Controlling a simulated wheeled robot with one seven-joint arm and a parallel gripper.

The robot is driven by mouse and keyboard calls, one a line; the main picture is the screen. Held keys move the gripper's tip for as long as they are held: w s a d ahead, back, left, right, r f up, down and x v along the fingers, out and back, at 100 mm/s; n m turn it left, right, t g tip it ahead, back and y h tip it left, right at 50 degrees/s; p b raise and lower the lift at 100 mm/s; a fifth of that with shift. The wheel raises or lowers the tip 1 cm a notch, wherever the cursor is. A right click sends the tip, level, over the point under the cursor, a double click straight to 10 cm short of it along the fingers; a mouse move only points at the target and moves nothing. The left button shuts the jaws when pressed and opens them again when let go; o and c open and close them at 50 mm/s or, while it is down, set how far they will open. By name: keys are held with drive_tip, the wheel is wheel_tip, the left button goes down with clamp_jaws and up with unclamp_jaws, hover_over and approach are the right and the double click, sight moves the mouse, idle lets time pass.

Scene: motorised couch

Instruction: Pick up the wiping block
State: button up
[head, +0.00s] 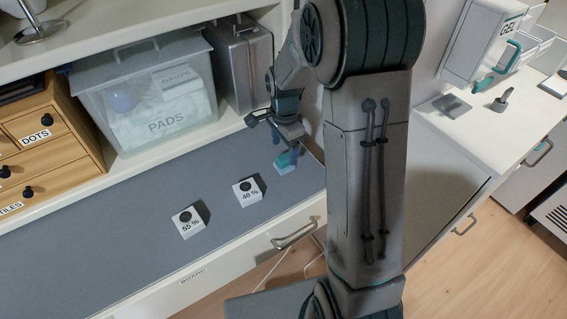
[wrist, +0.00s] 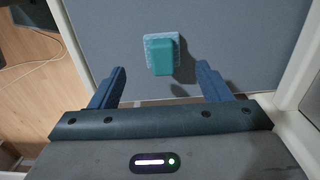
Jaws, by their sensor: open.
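The wiping block (head: 286,162) is a small teal block with a light blue pad, on the grey-blue counter surface in the head view, below my gripper. In the wrist view the block (wrist: 163,56) lies ahead of my gripper, in line with the gap between the fingers. My gripper (wrist: 162,78) is open and empty, with its two blue fingers apart. In the head view my gripper (head: 283,148) points down at the block, and its fingers partly overlap it. No contact with the block is visible in the wrist view.
A clear PADS bin (head: 150,95) and a metal case (head: 240,66) stand behind, on the shelf. A light-coloured edge (wrist: 305,60) runs along the right in the wrist view.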

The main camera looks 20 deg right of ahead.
sight(284, 157)
drive_tip(key=shift+w+f, duration=0.15)
drive_tip(key=shift+f, duration=2.95)
drive_tip(key=c, duration=1.1)
